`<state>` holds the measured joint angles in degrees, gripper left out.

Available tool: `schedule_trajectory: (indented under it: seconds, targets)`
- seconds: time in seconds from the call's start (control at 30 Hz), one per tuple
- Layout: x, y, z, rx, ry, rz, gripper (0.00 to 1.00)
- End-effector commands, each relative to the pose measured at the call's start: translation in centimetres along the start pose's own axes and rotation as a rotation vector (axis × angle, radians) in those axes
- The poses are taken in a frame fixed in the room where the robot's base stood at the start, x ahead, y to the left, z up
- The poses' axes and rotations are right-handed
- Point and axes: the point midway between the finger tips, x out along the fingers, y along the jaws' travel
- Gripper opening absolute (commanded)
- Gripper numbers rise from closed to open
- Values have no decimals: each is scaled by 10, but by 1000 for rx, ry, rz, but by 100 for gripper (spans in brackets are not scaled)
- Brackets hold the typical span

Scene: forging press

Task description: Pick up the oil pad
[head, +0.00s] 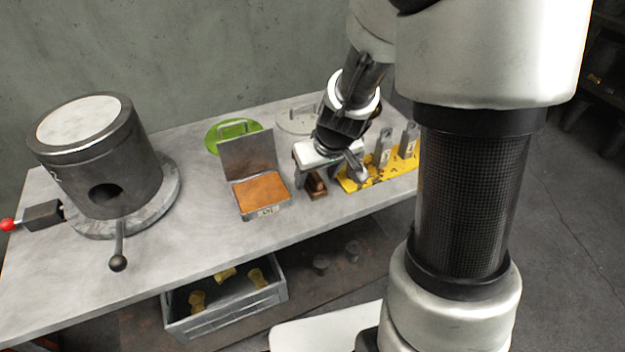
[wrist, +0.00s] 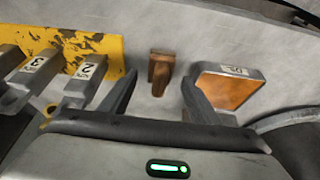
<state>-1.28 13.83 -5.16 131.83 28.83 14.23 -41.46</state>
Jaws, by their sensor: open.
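A small brown wooden block with a narrow raised grip (head: 316,186), which looks like the oil pad, lies on the table. It also shows in the wrist view (wrist: 160,68), between and just beyond my fingertips. My gripper (head: 328,175) is open and empty, pointing down above it with a finger to either side; in the wrist view its fingertips (wrist: 158,82) stand apart, with no contact visible. The gripper partly hides the block in the head view. An open tin with an orange-brown surface (head: 261,192) and an upright lid is left of the block; its label is hard to read.
A yellow stand with numbered grey pieces (head: 380,172) is close to the right of my gripper. A green round object (head: 233,131) lies behind the tin. A dark cylindrical furnace (head: 105,155) stands at left. A grey crate (head: 225,309) sits below the table (head: 200,240).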

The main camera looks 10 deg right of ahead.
Motion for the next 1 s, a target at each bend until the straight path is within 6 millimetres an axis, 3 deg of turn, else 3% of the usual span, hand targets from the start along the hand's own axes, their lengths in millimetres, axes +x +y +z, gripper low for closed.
schedule_trajectory:
  seconds: [0.03, 0.13, 0.43, 0.7, 1.0]
  targets:
    - [12, 1, 2, 1, -2, 0, 56]
    - [22, 0, 2, -1, -2, -1, 56]
    - [25, 0, 0, 0, 1, 0, 56]
    - [25, 0, 0, -1, 0, 0, 12]
    - [19, 0, -3, -2, 2, 0, 10]
